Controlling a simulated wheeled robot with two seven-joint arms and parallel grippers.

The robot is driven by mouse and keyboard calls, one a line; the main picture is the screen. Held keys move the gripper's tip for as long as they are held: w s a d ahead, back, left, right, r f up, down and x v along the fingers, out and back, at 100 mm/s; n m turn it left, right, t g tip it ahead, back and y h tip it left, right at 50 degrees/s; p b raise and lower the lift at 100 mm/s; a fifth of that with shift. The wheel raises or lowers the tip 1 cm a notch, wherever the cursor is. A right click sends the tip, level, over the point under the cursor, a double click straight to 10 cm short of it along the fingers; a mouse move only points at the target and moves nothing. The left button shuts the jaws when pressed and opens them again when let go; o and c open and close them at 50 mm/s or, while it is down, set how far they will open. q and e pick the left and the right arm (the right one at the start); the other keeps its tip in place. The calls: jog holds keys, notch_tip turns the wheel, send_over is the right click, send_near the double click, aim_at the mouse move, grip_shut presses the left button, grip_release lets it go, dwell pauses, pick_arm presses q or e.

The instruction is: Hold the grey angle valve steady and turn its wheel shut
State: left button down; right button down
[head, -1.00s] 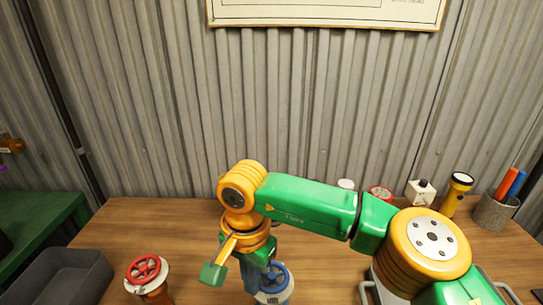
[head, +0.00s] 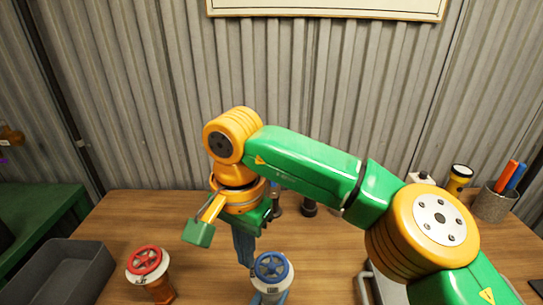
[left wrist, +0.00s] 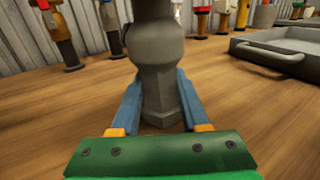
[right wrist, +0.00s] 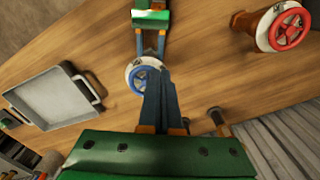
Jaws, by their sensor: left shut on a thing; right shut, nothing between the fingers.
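The grey angle valve (left wrist: 160,88) fills the middle of the left wrist view, upright on the wooden table. Its blue wheel (head: 272,267) on a white collar shows in the head view, and it also shows in the right wrist view (right wrist: 145,80). My left gripper (left wrist: 160,112) is shut on the valve's grey body, one blue finger on each side; it also shows in the right wrist view (right wrist: 150,45). My right gripper (head: 245,262) is shut and empty, above and left of the wheel. In the right wrist view its fingers (right wrist: 160,75) overlap the wheel's edge; contact cannot be told.
A copper valve with a red wheel (head: 147,260) stands to the left, beside a dark grey bin (head: 62,268). A grey tray (right wrist: 55,97) lies on the other side. A yellow torch (head: 459,180) and a pen cup (head: 494,203) stand at the back right. A corrugated wall closes the back.

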jog(key=n, duration=0.6)
send_near(283, 279)
jog(key=s+f, duration=0.1)
jog(key=s, duration=0.1)
notch_tip(283, 279, down, 6)
jog(key=shift+w+r, duration=0.1)
jog(key=shift+w, duration=0.05)
jog(key=shift+f, duration=0.6)
jog(key=shift+w+a, duration=0.1)
jog(key=shift+w, duration=0.15)
